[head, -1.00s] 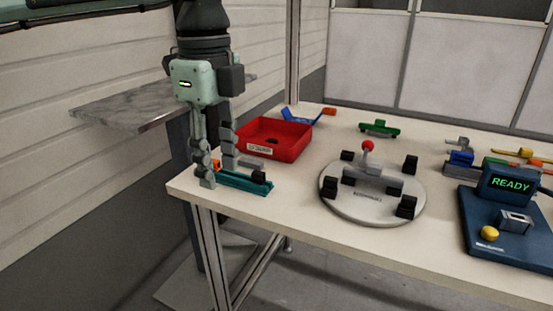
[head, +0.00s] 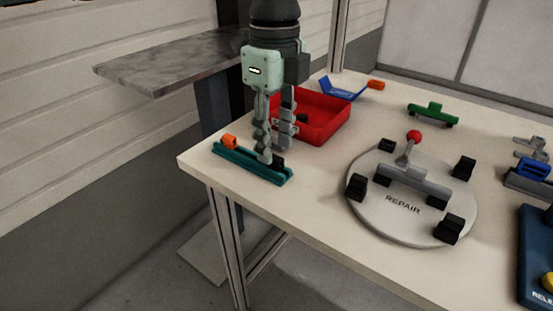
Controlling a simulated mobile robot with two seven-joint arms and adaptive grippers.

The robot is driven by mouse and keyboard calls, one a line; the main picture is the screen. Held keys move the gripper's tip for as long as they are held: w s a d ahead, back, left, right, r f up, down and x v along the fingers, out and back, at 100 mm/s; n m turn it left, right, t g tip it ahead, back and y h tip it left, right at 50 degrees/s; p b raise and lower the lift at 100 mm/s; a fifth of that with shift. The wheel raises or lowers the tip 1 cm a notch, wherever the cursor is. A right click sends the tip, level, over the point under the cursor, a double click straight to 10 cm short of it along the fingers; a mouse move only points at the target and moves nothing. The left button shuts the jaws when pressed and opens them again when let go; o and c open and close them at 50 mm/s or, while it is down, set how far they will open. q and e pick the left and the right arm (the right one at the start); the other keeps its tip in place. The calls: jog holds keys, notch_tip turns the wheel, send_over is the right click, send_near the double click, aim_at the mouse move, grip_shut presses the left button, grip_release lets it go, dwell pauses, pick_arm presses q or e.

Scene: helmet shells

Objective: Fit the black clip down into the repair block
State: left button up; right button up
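The black clip (head: 280,162) is at the right end of the narrow teal tray (head: 240,165), near the table's left front corner. My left gripper (head: 275,150) points down over that end of the tray. Its fingers stand apart, with the tips close to the clip; whether they touch it I cannot tell. The round grey plate marked REPAIR (head: 382,218) lies to the right. It carries a grey bar-shaped block (head: 413,179), a red-knobbed lever and several black blocks. My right gripper is not in view.
An orange clip (head: 229,142) sits at the tray's left end. A red bin (head: 325,125) stands right behind my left gripper. A blue part (head: 342,90) and a green part (head: 432,113) lie further back. Bare tabletop separates tray and plate.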

aim_at(276, 165)
pick_arm(q)
jog(key=shift+f, duration=1.45)
jog(key=c, duration=0.8)
jog(key=shift+r, duration=0.1)
jog(key=shift+c, duration=0.2)
